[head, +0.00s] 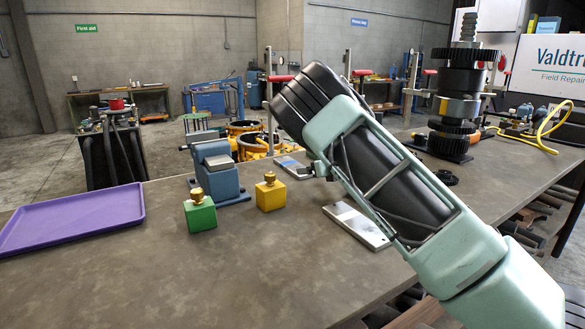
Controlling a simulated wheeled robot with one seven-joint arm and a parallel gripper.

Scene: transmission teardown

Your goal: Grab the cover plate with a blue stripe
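Two flat silver-grey plates lie on the workbench. The nearer plate (355,224) is just left of my arm, and the arm hides part of its right side. The farther plate (292,167) lies behind the yellow block, with its right end close to or behind my arm. At this size I cannot tell which plate has a blue stripe. My green and black arm crosses the right half of the view. I cannot make out my gripper's fingers; they seem hidden behind the arm.
The workbench (250,265) is clear in front. A purple tray (75,218) lies at the left. A green block (200,214), a yellow block (270,194) and a blue vise (218,175) stand mid-bench. A tall gear stack (458,105) stands at the back right, near a yellow cable (530,143).

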